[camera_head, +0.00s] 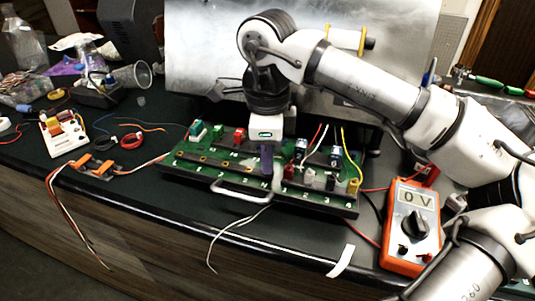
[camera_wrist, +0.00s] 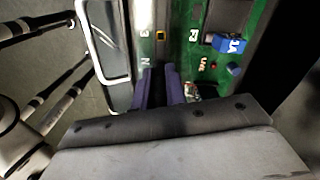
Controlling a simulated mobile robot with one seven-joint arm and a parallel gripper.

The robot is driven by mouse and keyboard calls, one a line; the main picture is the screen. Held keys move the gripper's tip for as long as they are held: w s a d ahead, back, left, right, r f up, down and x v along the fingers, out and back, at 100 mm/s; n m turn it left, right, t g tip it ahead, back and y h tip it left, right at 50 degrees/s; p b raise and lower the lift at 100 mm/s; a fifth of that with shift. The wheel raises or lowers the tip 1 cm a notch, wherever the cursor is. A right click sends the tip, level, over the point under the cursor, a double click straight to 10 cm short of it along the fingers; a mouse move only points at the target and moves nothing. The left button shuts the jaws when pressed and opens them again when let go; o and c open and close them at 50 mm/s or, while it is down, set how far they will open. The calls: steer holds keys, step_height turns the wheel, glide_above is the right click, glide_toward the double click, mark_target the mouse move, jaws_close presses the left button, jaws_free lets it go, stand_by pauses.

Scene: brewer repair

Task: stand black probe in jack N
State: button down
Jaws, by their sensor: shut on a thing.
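My gripper (camera_head: 266,170) points down over the front strip of the green circuit board (camera_head: 215,160), by the letter N. In the wrist view its two bluish fingers (camera_wrist: 160,80) are close together beside the printed N (camera_wrist: 145,62). A dark thing shows in the narrow gap between them, consistent with the black probe (camera_wrist: 159,90); most of it is hidden by the fingers. Jack N is covered from sight, so I cannot tell whether the tip is in it. The orange multimeter (camera_head: 411,222) at the right reads 0 V, with red and black leads.
A metal handle (camera_head: 240,190) stands on the board's front edge, left of the gripper, also in the wrist view (camera_wrist: 103,50). Blue components (camera_wrist: 229,45) and several coloured wires stand right of it. An orange-clipped cable (camera_head: 100,168) lies at the left. A metal panel (camera_head: 210,60) stands behind.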

stand_by(0.4)
steer(key=c, duration=1.3)
jaws_free()
steer(key=shift+c, duration=0.2)
step_height(320, 180, up, 14)
steer(key=shift+f, duration=0.15)
